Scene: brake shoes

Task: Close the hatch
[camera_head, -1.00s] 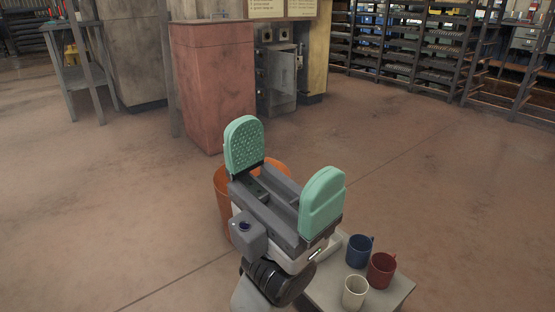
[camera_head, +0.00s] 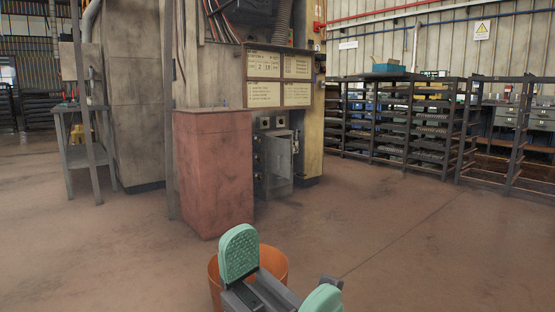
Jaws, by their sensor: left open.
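The hatch (camera_head: 278,163) is a small grey metal door low on the machine, right of the red cabinet. It appears to stand open, swung outward beside a recess with round fittings. My left gripper (camera_head: 281,275) is at the bottom of the picture, with its two green pads wide apart and nothing between them. It is well in front of the hatch and far from touching it. The lower part of this gripper is cut off by the frame edge. My right gripper does not show.
A red cabinet (camera_head: 213,175) stands just left of the hatch. An orange bucket (camera_head: 277,261) is on the floor behind my left gripper. Dark racks (camera_head: 400,125) line the right. A grey side table (camera_head: 85,155) stands at left. The floor (camera_head: 400,240) at right is clear.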

